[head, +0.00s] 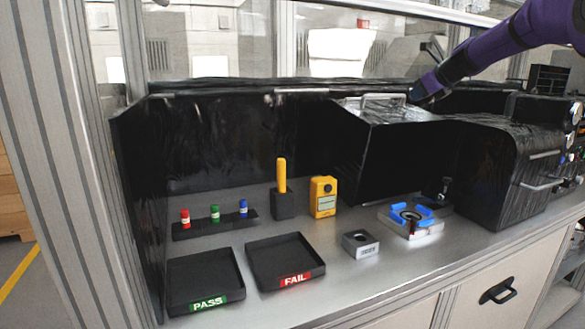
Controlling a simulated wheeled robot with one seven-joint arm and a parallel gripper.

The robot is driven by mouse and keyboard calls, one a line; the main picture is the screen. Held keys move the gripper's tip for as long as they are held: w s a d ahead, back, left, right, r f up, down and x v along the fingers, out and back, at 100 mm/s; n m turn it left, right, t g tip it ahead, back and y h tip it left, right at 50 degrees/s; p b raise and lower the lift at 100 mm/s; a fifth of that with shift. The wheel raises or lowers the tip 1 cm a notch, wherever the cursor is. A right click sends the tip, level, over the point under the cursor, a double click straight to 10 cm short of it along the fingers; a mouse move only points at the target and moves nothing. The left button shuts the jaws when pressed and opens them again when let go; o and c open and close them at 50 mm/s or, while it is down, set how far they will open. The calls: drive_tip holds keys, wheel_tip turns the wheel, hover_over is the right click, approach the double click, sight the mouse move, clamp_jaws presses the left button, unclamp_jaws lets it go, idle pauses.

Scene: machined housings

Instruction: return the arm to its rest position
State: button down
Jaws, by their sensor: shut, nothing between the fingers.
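My purple arm (500,45) reaches in from the upper right. Its end, my gripper (414,97), is small and dark in the head view, at the right end of the metal handle on top of a black box-like cover (385,150). The gripper looks shut with nothing held. I cannot tell whether it touches the handle or is just behind it.
On the bench stand a PASS tray (207,281), a FAIL tray (286,262), a marker rack (215,225), a yellow meter (323,197), a small grey block (360,243) and a blue-jawed fixture (411,219). A black machine (510,180) stands right.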

drive_tip(key=s+a+n+g, duration=0.1)
drive_tip(key=s+a+n, duration=0.2)
drive_tip(key=s+n, duration=0.35)
drive_tip(key=s+a+f+n+g+h, duration=0.1)
drive_tip(key=s+a+n, duration=0.2)
drive_tip(key=s, duration=0.7)
drive_tip(key=s+a+n+g, duration=0.1)
drive_tip(key=s+a+n, duration=0.25)
drive_tip(key=s, duration=0.55)
drive_tip(key=s+f+n+h, duration=0.1)
drive_tip(key=s+f+n, duration=0.3)
drive_tip(key=s, duration=0.5)
drive_tip(key=s+f+n+g+h, duration=0.1)
drive_tip(key=s+f+n, duration=0.3)
drive_tip(key=s, duration=0.5)
drive_tip(key=s+d+f+n+g+h, duration=0.1)
drive_tip(key=s+f+n, duration=0.3)
drive_tip(key=s+n, duration=0.3)
drive_tip(key=s, duration=0.2)
drive_tip(key=shift+s+f, duration=0.15)
drive_tip(key=shift+s, duration=0.25)
